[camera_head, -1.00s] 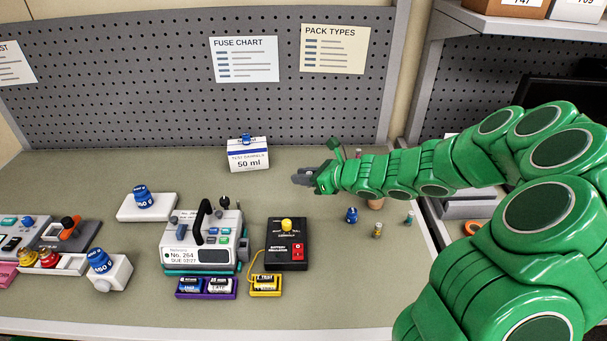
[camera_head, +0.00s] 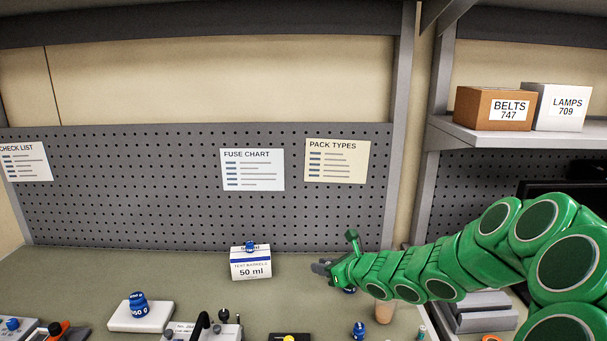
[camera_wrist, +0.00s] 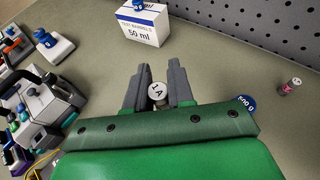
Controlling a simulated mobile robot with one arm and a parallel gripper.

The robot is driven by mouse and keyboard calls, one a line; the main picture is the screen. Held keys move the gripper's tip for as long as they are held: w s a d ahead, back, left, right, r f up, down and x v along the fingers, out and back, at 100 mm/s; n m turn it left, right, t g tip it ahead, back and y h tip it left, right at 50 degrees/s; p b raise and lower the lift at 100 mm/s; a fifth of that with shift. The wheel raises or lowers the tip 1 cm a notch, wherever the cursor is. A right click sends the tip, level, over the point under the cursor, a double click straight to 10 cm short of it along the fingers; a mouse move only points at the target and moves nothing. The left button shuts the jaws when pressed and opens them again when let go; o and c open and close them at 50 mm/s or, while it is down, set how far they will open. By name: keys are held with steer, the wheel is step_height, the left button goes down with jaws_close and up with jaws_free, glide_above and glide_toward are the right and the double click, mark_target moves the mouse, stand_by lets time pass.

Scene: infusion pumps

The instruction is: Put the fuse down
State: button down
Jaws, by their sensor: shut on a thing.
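My gripper (camera_head: 322,268) is over the bench to the right of the 50 ml box. In the wrist view its two grey fingers (camera_wrist: 157,90) are shut on a small round-ended fuse (camera_wrist: 156,91) marked 1 A. Only the fuse's pale end shows there; its length is hidden. In the head view I cannot make out the fuse. I cannot tell whether it touches the bench. Another small fuse-like cylinder (camera_wrist: 291,86) with a pinkish body stands on the bench to the right in the wrist view.
The TEST BARRELS 50 ml box (camera_head: 250,263) stands left of my gripper. A blue 500 g weight (camera_wrist: 246,104) is close on the gripper's right in the wrist view. Another blue weight (camera_head: 358,330) stands nearer the front. Bench between box and gripper is clear.

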steer(key=w+d+r+m+t+h, duration=0.3)
steer(key=w+d+r+m+h, duration=0.2)
steer(key=d+r, duration=0.2)
steer(key=shift+w+d+r, duration=0.15)
steer(key=shift+d+r, duration=0.2)
steer(key=shift+d, duration=1)
steer(key=w+a+f+n+g+y, duration=0.1)
steer(key=w+a+n+g+y, duration=0.15)
steer(key=a, duration=1.05)
steer(key=n+g+y, duration=0.7)
steer(key=n+g, duration=0.2)
steer(key=n, duration=0.2)
glide_above(196, 312)
step_height(196, 312, down, 10)
steer(key=shift+w+f, duration=0.1)
steer(key=shift+f, duration=4.9)
steer(key=shift+f, duration=0.1)
